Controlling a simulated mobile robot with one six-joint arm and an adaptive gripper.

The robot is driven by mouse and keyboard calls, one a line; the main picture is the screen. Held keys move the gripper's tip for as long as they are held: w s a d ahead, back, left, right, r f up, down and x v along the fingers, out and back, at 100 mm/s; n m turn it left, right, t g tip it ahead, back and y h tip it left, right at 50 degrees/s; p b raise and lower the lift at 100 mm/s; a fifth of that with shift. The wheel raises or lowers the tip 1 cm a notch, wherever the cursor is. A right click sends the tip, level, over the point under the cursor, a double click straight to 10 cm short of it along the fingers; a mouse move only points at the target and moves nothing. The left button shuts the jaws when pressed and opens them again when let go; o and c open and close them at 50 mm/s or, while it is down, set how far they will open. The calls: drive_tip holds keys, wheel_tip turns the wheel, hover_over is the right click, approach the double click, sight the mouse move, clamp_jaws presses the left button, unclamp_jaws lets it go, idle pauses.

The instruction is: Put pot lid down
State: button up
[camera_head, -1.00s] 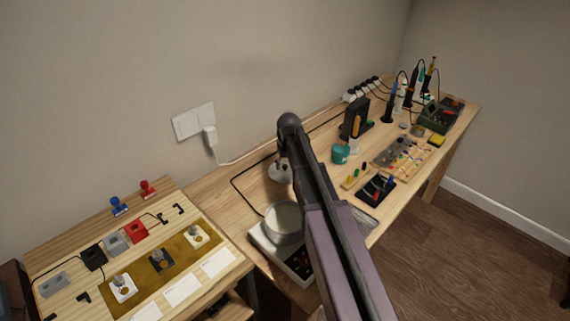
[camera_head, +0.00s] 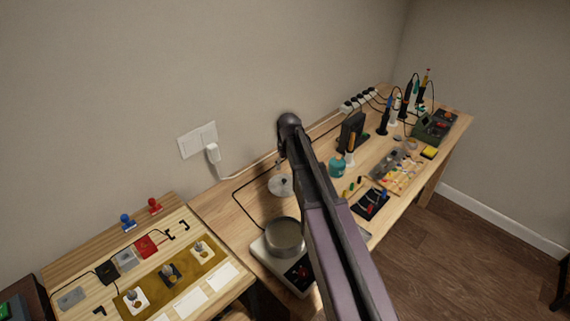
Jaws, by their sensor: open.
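The pot lid (camera_head: 281,185) is a round grey disc lying on the wooden bench behind the pot, close to the wall side. Its right edge is near my arm. The pot (camera_head: 284,238) is a grey metal pot, standing uncovered on a white hot plate (camera_head: 300,277). Only a small dark tip of my gripper (camera_head: 280,162) shows, just above and behind the lid in the picture. It is open and appears apart from the lid. My arm hides the rest of the gripper.
A teal container (camera_head: 337,168) stands right of my arm. A black cable runs along the bench left of the lid. Tools and trays fill the right side, with a power strip (camera_head: 358,101) behind. A lower board with switches (camera_head: 170,270) is at left.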

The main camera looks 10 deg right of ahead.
drive_tip(key=shift+s+r+p, duration=0.2)
drive_tip(key=shift+r+p, duration=0.9)
drive_tip(key=shift+r, duration=0.3)
drive_tip(key=s+m+g, duration=0.1)
drive_tip(key=s+m, duration=0.1)
drive_tip(key=s, duration=2)
drive_tip(key=shift+s+g, duration=0.2)
drive_tip(key=shift+g, duration=0.2)
drive_tip(key=shift+a, duration=0.1)
idle(0.3)
drive_tip(key=shift+c, duration=0.4)
